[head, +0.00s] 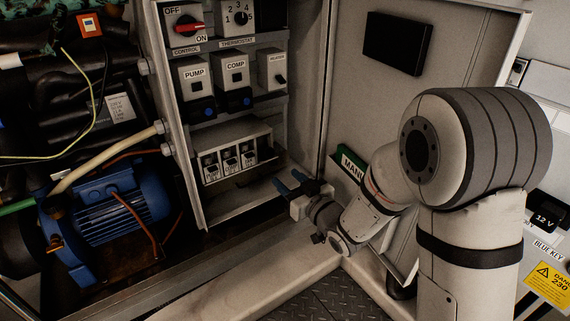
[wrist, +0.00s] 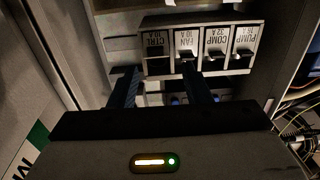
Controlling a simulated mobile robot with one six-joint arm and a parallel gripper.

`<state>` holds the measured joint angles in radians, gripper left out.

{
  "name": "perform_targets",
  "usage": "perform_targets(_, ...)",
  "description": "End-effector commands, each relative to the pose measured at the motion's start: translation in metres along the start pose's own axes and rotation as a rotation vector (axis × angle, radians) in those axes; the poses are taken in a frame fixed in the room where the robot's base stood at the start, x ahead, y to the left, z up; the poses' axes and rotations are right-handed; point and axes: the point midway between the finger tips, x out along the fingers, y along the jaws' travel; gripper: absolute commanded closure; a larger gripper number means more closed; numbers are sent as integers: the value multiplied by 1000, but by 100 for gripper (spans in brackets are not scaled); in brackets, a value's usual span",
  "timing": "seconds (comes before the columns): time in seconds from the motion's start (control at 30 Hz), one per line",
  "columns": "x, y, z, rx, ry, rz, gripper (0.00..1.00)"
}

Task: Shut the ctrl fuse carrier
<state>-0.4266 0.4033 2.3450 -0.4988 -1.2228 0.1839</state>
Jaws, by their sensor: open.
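The ctrl fuse carrier (wrist: 157,66) is at the left end of the fuse row in the wrist view, which shows the labels upside down. Its front looks darker than its neighbours; I cannot tell how far it stands out. The fan (wrist: 187,45), comp (wrist: 214,45) and pump (wrist: 242,45) carriers sit beside it. The fuse block (head: 237,140) hangs low in the panel in the head view; its ctrl end is unclear there. My gripper (head: 290,180) is open and empty, just below and right of the block. Its fingers (wrist: 158,75) spread either side of the ctrl carrier's position.
Above the block are the pump switch (head: 194,80), the comp switch (head: 234,75) and the red control knob (head: 188,24). A blue motor (head: 110,207) and hoses fill the left side.

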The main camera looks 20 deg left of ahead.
Motion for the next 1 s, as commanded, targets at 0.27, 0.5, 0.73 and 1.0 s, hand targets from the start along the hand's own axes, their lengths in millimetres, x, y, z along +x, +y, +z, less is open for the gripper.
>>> perform_targets(0.27,43,8,2,0,0,15,56)
perform_targets(0.5,59,12,0,0,0,22,56)
perform_targets(0.73,60,13,0,1,-1,24,56)
perform_targets(1.0,59,14,0,0,-1,24,78)
